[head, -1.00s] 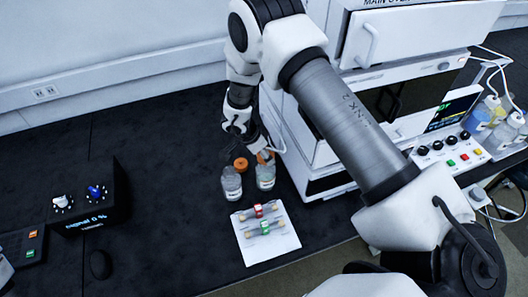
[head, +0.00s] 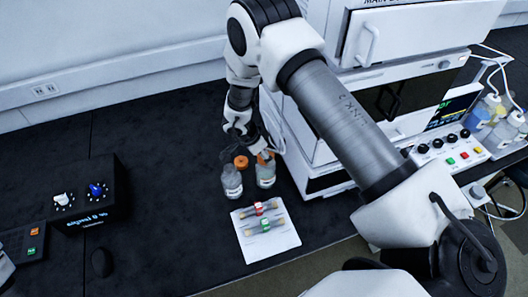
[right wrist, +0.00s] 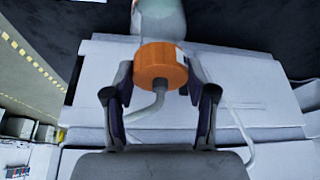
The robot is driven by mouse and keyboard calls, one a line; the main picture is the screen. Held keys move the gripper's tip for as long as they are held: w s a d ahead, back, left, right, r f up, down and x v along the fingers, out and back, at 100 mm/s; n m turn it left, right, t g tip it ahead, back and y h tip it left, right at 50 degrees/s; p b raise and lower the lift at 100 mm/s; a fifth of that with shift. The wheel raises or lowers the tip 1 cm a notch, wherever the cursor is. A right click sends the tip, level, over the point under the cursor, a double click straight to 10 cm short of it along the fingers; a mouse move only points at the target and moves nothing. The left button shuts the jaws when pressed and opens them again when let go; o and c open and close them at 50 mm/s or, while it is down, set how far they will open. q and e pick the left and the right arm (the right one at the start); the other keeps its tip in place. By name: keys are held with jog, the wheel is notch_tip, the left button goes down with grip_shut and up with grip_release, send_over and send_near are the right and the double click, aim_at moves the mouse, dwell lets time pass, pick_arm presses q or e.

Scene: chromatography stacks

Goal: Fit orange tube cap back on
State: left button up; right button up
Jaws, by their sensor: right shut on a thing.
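In the right wrist view my right gripper (right wrist: 161,88) is shut on an orange cap (right wrist: 161,66), one finger on each side. A pale bottle body (right wrist: 165,18) shows directly beyond the cap. I cannot tell whether the cap is seated on it. My left gripper is not in view.
A white sheet (head: 258,248) in front of the bottles bears two small tubes with red and green parts. The white instrument (head: 310,150) stands close on the right. A black knob box (head: 92,205) is at left. The dark bench between is clear.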

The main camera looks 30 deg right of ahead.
jog(key=shift+f, duration=0.4)
jog(key=shift+f, duration=0.15)
jog(key=shift+f, duration=0.25)
jog(key=o, duration=1.3)
jog(key=shift+c, duration=0.2)
jog(key=shift+o, duration=1.4)
jog(key=shift+r, duration=0.1)
